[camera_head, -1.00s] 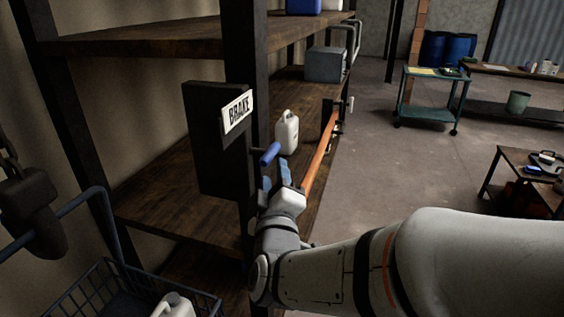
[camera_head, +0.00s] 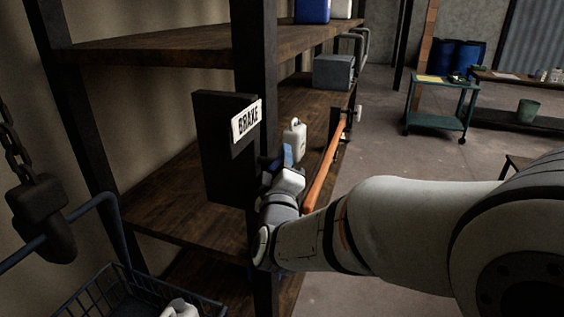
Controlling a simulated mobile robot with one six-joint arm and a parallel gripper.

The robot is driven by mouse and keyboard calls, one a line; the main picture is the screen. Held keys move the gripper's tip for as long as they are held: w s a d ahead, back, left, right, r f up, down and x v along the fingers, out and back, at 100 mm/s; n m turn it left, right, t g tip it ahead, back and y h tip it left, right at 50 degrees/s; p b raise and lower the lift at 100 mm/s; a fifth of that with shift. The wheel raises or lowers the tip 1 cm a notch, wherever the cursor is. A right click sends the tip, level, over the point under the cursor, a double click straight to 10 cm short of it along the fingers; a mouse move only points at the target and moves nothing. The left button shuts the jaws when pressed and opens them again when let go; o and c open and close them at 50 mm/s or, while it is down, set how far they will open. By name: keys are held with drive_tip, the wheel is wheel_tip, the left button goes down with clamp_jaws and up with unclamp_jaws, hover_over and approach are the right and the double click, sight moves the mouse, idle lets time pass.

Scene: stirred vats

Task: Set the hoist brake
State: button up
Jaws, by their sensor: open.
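The black brake box (camera_head: 220,165) is fixed to the dark shelf post and carries a white sign (camera_head: 247,121) reading BRAKE. A small dark lever end (camera_head: 269,162) shows at the box's right side, partly hidden by my gripper (camera_head: 279,163). My gripper is open, with a blue finger just right of the lever end. I cannot tell whether the fingers touch the lever or stand around it.
A white jug (camera_head: 294,140) stands on the shelf behind my gripper. An orange bar (camera_head: 325,166) runs along the shelf's front edge. A chain hoist block (camera_head: 42,213) hangs at left above a wire basket (camera_head: 130,290). Open floor lies to the right.

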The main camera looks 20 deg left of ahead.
drive_tip(key=shift+c, duration=0.3)
clamp_jaws()
